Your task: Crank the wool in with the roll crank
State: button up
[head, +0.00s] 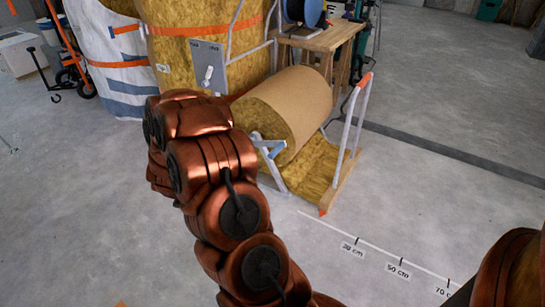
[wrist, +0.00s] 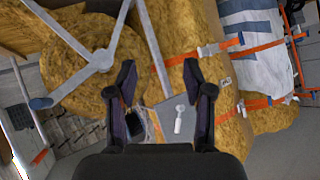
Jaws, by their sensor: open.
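The wool roll (head: 290,105) lies on its side in a metal frame, with brown paper outside and yellow wool at its end. A pale three-armed metal crank (wrist: 103,60) shows on the roll's end in the wrist view, with a blue-grey grip (wrist: 40,103) at one arm's tip. Part of the crank (head: 270,146) also shows in the head view beside my arm. My gripper (wrist: 159,80) is open and empty, pointing between the roll and a grey panel (wrist: 162,125). The crank is left of its fingers. In the head view my arm hides the gripper.
The grey panel (head: 209,66) carries a white lever and stands left of the roll. Strapped wool bales (head: 175,55) stand behind it. A wooden table (head: 325,42) with a blue reel is behind the roll. Bare floor with a marked scale (head: 357,238) lies in front.

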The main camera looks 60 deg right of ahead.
jog(key=s+d+f+m+g+h, duration=0.3)
jog(key=s+d+h, duration=0.3)
jog(key=d, duration=0.5)
jog(key=m+g+h+b, duration=0.1)
jog(key=g+h, duration=0.3)
send_near(272, 155)
jog(key=d, duration=0.4)
jog(key=d+b, duration=0.1)
jog(key=d, duration=0.3)
jog(key=w+d+f+b, duration=0.1)
jog(key=d, duration=0.1)
jog(key=shift+b, duration=0.35)
jog(key=shift+d+r, duration=0.1)
jog(key=shift+d, duration=0.6)
jog(key=shift+c, duration=0.4)
grip_shut()
